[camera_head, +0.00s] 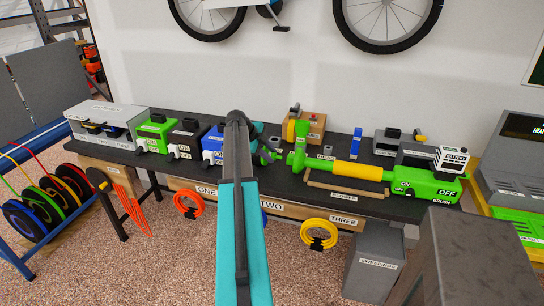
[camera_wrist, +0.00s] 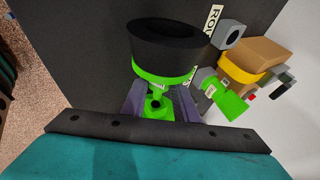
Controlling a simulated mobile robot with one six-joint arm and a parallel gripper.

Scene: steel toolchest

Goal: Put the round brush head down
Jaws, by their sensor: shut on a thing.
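The round brush head (camera_wrist: 165,66) shows in the wrist view as a wide black round brush with a bright green band and a green stem below. My gripper (camera_wrist: 158,100) is shut on the green stem, with one grey finger on each side. The brush points away from the wrist, above or on the dark bench top; I cannot tell whether it touches. In the head view my gripper (camera_head: 268,148) is over the middle of the bench, and my arm hides much of it and the brush head.
The black bench (camera_head: 345,178) is crowded. A label starting "ROU" (camera_wrist: 214,20) lies beside the brush. A green tool with a yellow grip (camera_head: 358,171) lies to the right, and a wooden block with a yellow band (camera_head: 311,125) stands behind. Green and blue boxes (camera_head: 153,132) stand left.

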